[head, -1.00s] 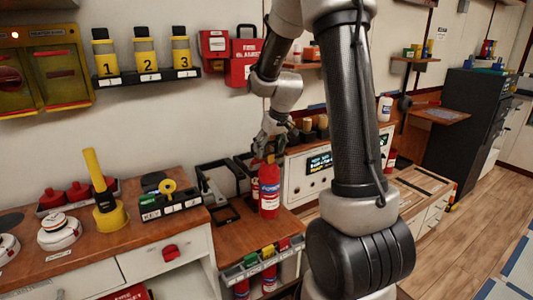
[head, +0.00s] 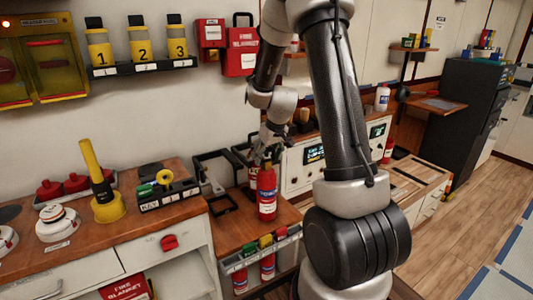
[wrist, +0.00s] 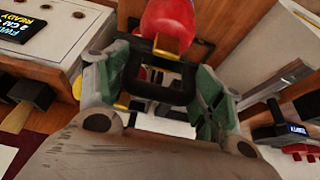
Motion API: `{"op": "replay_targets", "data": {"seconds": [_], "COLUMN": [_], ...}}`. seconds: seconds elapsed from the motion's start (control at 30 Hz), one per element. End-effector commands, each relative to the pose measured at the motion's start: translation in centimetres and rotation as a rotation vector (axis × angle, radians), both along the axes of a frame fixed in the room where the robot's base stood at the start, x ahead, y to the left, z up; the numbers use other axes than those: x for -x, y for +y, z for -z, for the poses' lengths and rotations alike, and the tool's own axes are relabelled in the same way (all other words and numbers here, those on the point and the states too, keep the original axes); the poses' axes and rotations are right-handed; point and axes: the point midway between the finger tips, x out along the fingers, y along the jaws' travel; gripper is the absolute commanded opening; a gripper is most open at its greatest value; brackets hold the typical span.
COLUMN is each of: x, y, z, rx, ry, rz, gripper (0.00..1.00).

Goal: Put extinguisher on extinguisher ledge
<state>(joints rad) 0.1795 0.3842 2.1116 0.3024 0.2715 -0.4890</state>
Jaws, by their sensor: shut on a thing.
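A red extinguisher (head: 267,195) with a blue and white label stands upright in the head view, over the low wooden ledge (head: 237,232). My gripper (head: 266,152) is at its top, shut on it. Whether its base touches the wood I cannot tell. In the wrist view the red body of the extinguisher (wrist: 165,18) shows beyond the fingers of my gripper (wrist: 158,85). The grip point itself is partly hidden by the fingers.
Black open frames (head: 213,172) stand behind and left of the extinguisher. Coloured tabs (head: 264,241) line the ledge's front, with more extinguishers (head: 240,280) below. A white panel with a display (head: 314,153) stands right. The higher left counter (head: 75,240) holds a yellow tool and detectors.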

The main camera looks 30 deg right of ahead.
Motion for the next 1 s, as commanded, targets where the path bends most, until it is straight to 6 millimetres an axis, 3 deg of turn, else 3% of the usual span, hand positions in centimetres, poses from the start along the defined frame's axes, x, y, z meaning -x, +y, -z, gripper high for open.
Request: {"op": "replay_targets", "data": {"seconds": [0.07, 0.1, 0.2, 0.63, 1.0], "x": [-0.1, 0.0, 0.0, 0.1, 3.0], "y": [0.0, 0.0, 0.0, 0.0, -0.1], "z": [0.0, 0.2, 0.2, -0.5, -7.6], "rx": [0.001, 0.0, 0.0, 0.0, 0.001], "ry": [-0.004, 0.001, 0.001, -0.001, -0.004], "rz": [0.0, 0.0, 0.0, -0.001, 0.0], "gripper": [0.0, 0.73, 0.89, 0.89, 0.89]}}
